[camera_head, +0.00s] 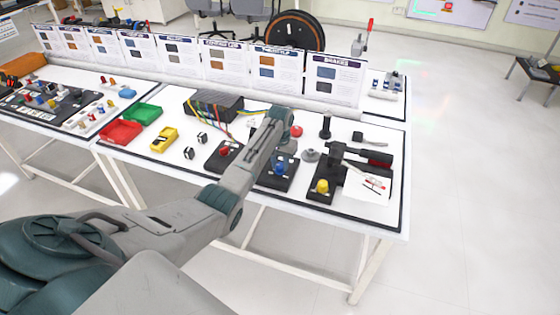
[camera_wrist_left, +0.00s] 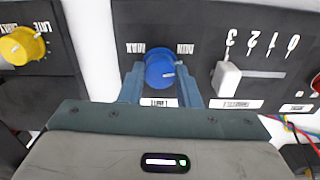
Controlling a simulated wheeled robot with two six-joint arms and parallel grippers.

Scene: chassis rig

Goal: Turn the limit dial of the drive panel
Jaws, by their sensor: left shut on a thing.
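The drive panel (camera_head: 283,183) is a dark plate near the front of the table, with a blue limit dial (camera_head: 279,168) on it. In the left wrist view the blue dial (camera_wrist_left: 160,72) sits between scale marks MIN and MAX, with a white pointer line on it. My left gripper (camera_wrist_left: 162,82) has one finger on each side of the dial and is shut on it. The panel (camera_wrist_left: 200,20) also carries a white slider (camera_wrist_left: 228,78) beside a scale of 3 to 0. In the head view my left arm covers part of the panel and the fingertips are hard to make out. My right gripper is out of view.
A neighbouring panel with a yellow dial (camera_head: 322,186) stands to the right, and one with a red knob (camera_head: 225,151) to the left. A black device (camera_head: 352,152), a red bin (camera_head: 120,131), a green bin (camera_head: 142,115) and a yellow meter (camera_head: 164,139) are also on the table.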

